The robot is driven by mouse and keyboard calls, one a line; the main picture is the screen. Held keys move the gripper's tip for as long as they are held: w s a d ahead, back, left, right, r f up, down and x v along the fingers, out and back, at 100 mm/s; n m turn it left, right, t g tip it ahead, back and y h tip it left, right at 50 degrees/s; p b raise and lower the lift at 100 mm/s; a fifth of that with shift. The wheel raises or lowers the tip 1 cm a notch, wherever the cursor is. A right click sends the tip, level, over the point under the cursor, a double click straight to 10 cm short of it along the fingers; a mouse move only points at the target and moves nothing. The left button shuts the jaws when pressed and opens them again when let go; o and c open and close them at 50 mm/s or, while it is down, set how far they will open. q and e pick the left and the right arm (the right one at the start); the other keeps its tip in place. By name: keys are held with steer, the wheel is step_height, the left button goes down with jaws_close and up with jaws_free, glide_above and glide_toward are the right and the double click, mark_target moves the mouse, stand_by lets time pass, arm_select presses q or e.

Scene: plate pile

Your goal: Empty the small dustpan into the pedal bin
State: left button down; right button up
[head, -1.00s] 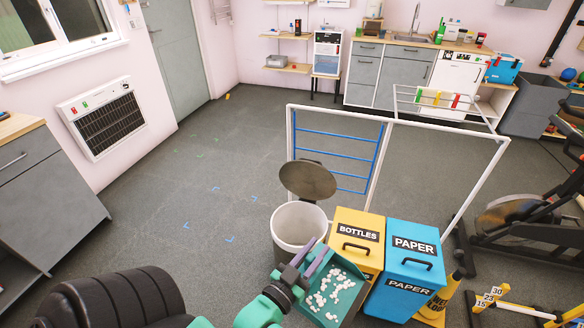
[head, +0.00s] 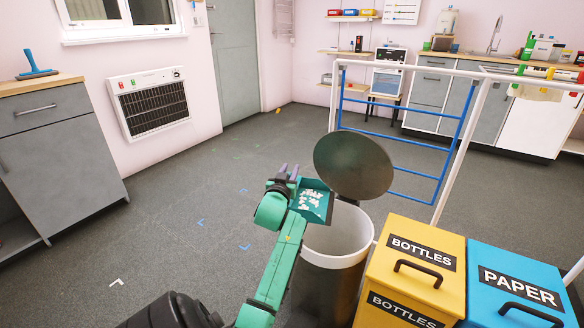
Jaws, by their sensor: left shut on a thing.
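The small dustpan (head: 325,211) is teal and holds a scatter of white bits (head: 310,199). My left gripper (head: 289,173) is shut on it, and the dustpan sits over the left part of the pedal bin's far rim in the picture. The pedal bin (head: 325,272) is a round grey bin with a pale rim, and its round dark lid (head: 353,165) stands open at the back. The bin's floor is hidden from me. I cannot tell whether the dustpan touches the rim. My right gripper is out of view.
A yellow BOTTLES box (head: 440,232) and a blue PAPER box (head: 515,260) stand right of the bin. A white and blue rack (head: 460,130) stands behind it. Grey drawers (head: 55,150) are at left.

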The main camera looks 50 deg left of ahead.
arm_select(q)
steer(key=w+d+r+m+p, duration=0.1)
steer(key=w+d+r+m, duration=0.3)
steer(key=d+m, duration=0.1)
steer(key=w+d+r+m+p, duration=0.1)
steer(key=w+d+r+m, duration=0.3)
steer(key=w+d+m, duration=0.1)
steer(key=shift+w+d+m+p, duration=0.3)
steer(key=shift+d+m, duration=0.5)
steer(key=shift+d, duration=0.55)
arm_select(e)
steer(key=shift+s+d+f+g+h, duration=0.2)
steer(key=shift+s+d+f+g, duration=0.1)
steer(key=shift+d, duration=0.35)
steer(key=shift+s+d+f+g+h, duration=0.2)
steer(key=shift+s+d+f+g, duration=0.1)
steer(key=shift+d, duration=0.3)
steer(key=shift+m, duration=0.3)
arm_select(q)
steer(key=shift+r+p, duration=0.55)
steer(key=shift+p, duration=0.05)
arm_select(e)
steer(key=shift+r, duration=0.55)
arm_select(q)
steer(key=shift+f+b, duration=0.55)
steer(key=shift+f, duration=0.05)
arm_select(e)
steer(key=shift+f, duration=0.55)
